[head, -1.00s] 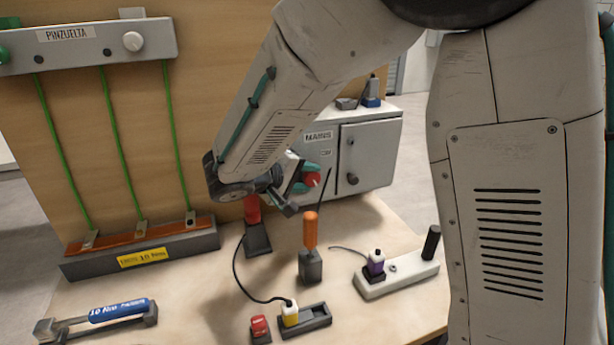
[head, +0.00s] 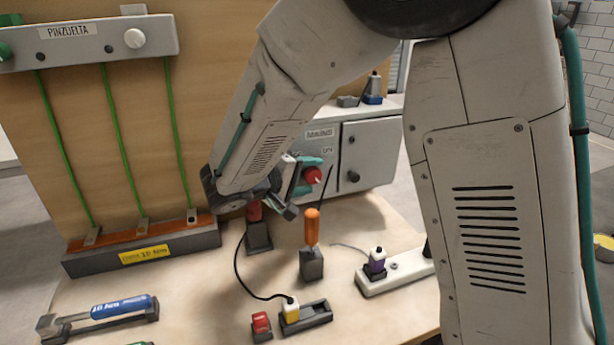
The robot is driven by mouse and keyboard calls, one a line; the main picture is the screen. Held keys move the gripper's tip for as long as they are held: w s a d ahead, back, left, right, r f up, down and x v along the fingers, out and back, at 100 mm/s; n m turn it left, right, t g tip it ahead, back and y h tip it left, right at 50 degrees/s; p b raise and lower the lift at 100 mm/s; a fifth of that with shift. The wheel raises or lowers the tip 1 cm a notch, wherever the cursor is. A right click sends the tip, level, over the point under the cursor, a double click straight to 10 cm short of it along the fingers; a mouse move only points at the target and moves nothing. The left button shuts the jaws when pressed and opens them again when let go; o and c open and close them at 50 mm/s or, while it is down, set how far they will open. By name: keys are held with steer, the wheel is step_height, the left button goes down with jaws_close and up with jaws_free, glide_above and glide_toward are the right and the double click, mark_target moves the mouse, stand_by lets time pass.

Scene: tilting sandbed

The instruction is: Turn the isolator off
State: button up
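The grey box labelled MAINS (head: 346,150) stands at the back of the bench. A red knob (head: 313,175), which looks like the isolator, is on its front, with a teal part (head: 308,163) beside it. My gripper (head: 292,196) is at the end of my arm, in front of the box and just left of the red knob. My arm hides part of the box's left side. The fingers are small and partly hidden, so whether they touch the knob or are open cannot be told.
An orange-handled screwdriver (head: 312,228) stands upright in a dark block below my gripper. A red-topped item (head: 254,211) stands left of it. A white power strip (head: 395,278), a yellow plug (head: 291,308) and a torque wrench (head: 120,307) lie on the bench.

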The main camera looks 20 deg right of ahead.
steer(key=v, duration=0.7)
steer(key=shift+s+a, duration=0.2)
steer(key=shift+a, duration=0.15)
steer(key=shift+r, duration=0.1)
steer(key=s+d+r+m+g+y, duration=0.35)
steer(key=s+d+g+y, duration=0.2)
steer(key=s+d, duration=0.8)
steer(key=s+a+t+y, duration=0.1)
steer(key=s+y, duration=0.6)
steer(key=s, duration=0.7)
steer(key=shift+a+f+y, duration=0.25)
steer(key=shift+a+y, duration=0.1)
steer(key=shift+a, duration=0.05)
